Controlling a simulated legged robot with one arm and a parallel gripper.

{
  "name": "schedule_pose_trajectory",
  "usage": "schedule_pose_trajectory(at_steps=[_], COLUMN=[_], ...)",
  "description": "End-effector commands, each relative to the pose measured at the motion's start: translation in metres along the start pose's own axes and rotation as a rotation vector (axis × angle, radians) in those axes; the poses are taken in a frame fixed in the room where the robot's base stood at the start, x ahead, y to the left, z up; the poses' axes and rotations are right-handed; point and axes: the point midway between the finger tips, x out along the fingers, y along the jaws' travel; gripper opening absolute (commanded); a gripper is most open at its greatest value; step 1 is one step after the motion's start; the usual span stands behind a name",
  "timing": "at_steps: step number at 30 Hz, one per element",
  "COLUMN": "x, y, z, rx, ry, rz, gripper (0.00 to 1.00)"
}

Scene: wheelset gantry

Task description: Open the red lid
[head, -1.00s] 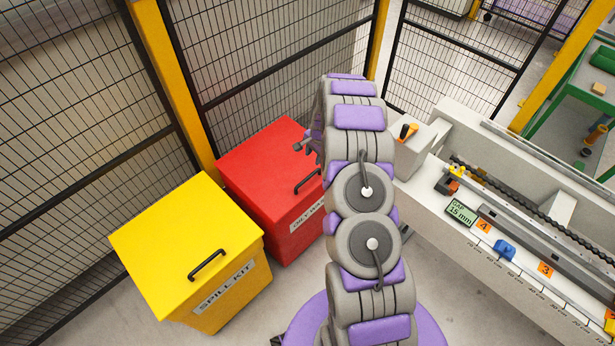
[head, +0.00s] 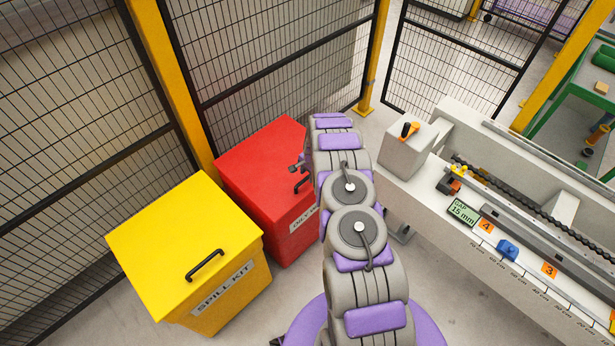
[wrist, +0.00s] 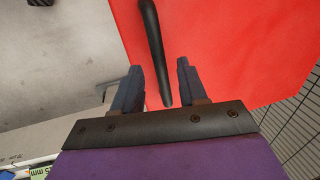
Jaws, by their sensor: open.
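The red lid (head: 262,155) is shut on the red bin (head: 293,238), which stands against the mesh fence. Its black bar handle (head: 302,184) is near the lid's front edge, partly hidden by my arm in the head view. In the wrist view, the red lid (wrist: 230,50) fills the upper right, and the black handle (wrist: 153,50) runs down to the gap between my fingers. My gripper (wrist: 160,75) is open, its two dark fingers apart on either side of the handle's lower end. I cannot tell whether they touch the handle.
A yellow spill kit bin (head: 185,245) with its lid shut stands left of the red bin. A grey measuring bench (head: 480,200) runs along the right. Black mesh fence (head: 280,60) with yellow posts closes off the back and left.

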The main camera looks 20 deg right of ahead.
Motion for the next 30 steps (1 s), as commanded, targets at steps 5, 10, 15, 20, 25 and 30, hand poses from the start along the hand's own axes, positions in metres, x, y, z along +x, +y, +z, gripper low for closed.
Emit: schedule_pose_trajectory(at_steps=[5,10,15,20,25,30], x=[0.014,0.017,0.016,0.016,0.017,0.017], y=[0.000,0.000,0.000,0.000,0.000,0.000], z=[0.001,0.001,0.001,0.001,0.001,0.001], rx=[0.000,0.000,0.000,0.000,0.000,0.000], ry=[-0.001,-0.001,-0.001,-0.001,-0.001,-0.001], rz=[0.000,0.000,0.000,0.000,0.000,0.000], gripper=[0.42,0.42,0.42,0.30,0.14,0.00])
